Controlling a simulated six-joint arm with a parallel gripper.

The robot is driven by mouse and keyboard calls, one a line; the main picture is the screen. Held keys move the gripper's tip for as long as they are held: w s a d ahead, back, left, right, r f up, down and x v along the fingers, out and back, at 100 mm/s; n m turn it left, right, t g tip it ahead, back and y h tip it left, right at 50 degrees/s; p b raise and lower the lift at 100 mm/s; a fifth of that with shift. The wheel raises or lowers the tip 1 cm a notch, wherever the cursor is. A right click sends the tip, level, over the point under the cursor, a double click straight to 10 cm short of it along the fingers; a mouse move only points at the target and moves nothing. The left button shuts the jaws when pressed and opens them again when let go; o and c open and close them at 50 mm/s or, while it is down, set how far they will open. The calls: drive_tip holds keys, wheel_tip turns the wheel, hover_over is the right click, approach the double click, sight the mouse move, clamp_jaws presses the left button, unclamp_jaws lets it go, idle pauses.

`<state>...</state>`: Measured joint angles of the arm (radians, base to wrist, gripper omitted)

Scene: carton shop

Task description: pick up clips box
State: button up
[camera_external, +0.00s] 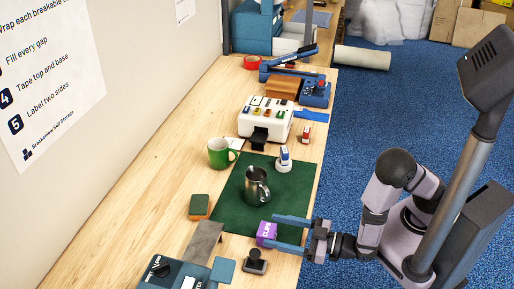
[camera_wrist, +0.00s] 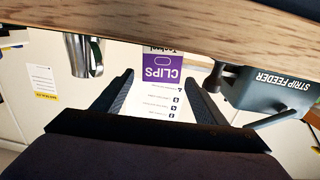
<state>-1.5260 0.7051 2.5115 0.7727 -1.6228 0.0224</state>
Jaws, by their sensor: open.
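The clips box (camera_external: 266,232) is a small purple and white carton near the front edge of the green mat, beside the bench edge. My gripper (camera_external: 271,231) reaches in low from the right with blue fingers on either side of the box. In the wrist view my gripper (camera_wrist: 159,78) is open, with visible gaps between the fingers and the box. The box's far end is cut off by a wooden edge there.
A steel jug (camera_external: 257,187) stands on the green mat (camera_external: 233,205), with a black stamp (camera_external: 254,262) near the box. The strip feeder (camera_wrist: 270,88) is close on the right in the wrist view. A green mug (camera_external: 218,153) and sponge (camera_external: 199,207) stand farther left.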

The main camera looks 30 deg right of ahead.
drive_tip(key=shift+s+d+f+n, duration=0.2)
drive_tip(key=shift+f+n, duration=0.1)
drive_tip(key=shift+n, duration=0.2)
drive_tip(key=shift+p+x, duration=0.75)
drive_tip(key=shift+x, duration=0.9)
drive_tip(key=shift+p+x, duration=0.7)
drive_tip(key=shift+x, duration=1.4)
drive_tip(key=shift+s+f, duration=0.1)
drive_tip(key=c, duration=1.2)
